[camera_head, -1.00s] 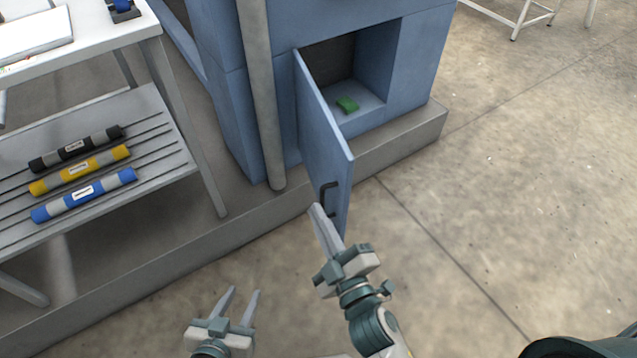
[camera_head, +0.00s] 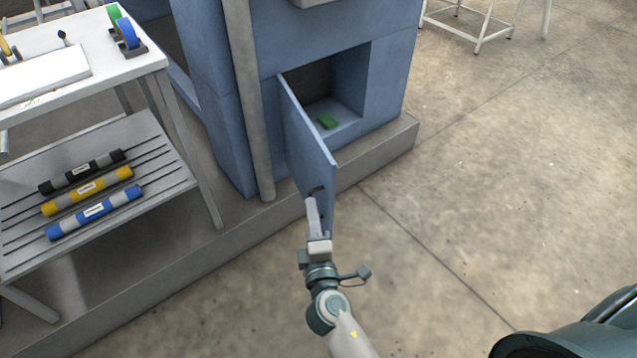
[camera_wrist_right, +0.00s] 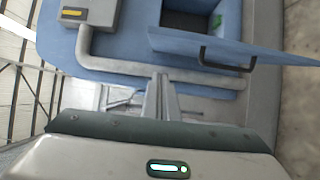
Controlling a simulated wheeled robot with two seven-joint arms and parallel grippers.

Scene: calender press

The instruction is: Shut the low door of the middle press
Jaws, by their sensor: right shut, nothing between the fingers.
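The low door (camera_head: 308,150) of the blue press (camera_head: 232,130) stands wide open, hinged at its left edge and swung out toward me. It carries a dark handle (camera_head: 317,190) near its free edge. My right gripper (camera_head: 311,203) is shut and empty, its fingertips close to the door's outer face by the handle; I cannot tell if they touch. In the right wrist view the shut fingers (camera_wrist_right: 161,78) point toward the grey pipe, with the door (camera_wrist_right: 225,48) and its handle (camera_wrist_right: 222,67) to their right. My left gripper is out of view.
A green block (camera_head: 327,122) lies inside the open compartment. A grey vertical pipe (camera_head: 247,110) stands left of the door. A rack (camera_head: 100,230) with several coloured rolls is at left. The concrete floor (camera_head: 470,200) at right is clear.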

